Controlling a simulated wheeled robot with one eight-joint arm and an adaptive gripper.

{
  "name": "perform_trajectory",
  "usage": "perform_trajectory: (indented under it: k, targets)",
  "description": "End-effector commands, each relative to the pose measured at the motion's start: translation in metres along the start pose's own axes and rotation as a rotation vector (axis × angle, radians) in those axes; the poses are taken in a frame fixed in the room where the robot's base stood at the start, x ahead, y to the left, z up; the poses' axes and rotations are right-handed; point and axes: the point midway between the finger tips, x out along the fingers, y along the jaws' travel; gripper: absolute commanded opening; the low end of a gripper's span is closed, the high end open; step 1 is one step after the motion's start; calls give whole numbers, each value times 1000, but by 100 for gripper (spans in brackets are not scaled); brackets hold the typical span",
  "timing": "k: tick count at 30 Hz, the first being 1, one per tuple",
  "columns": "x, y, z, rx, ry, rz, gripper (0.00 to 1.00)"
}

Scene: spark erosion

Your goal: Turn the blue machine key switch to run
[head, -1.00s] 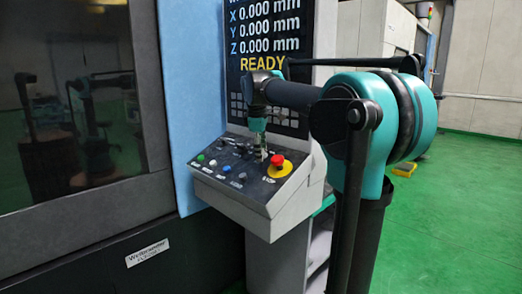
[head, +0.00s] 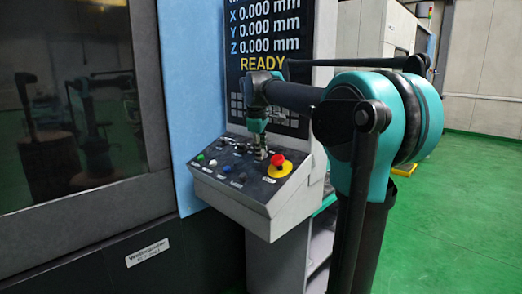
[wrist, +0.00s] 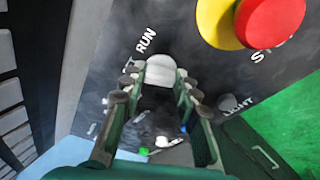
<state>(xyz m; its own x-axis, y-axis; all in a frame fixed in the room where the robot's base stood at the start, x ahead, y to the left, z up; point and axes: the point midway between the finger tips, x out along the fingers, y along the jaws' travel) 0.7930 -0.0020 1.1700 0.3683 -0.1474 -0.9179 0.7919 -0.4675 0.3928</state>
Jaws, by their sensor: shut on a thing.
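The key switch (wrist: 161,70) shows in the wrist view as a pale, rounded metal part on the dark slanted panel, beside the printed word RUN. My gripper (wrist: 160,84) has a fingertip on each side of it and is shut on it. In the head view my gripper (head: 261,152) points down at the panel, just left of the red emergency stop. The key switch is hidden there by my gripper, and its exact turn angle cannot be told.
The red emergency stop (head: 277,160) on its yellow base is close beside my gripper. Several buttons, including a green one (head: 201,157), lie to the left on the control panel (head: 230,202). The screen (head: 268,40) above reads READY.

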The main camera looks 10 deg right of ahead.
Motion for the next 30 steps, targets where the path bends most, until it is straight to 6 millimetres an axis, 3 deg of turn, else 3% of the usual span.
perform_trajectory:
  k: [18,30]
  targets:
    - [0,-3,-1,543,0,128,2]
    - [0,-4,-2,803,1,188,2]
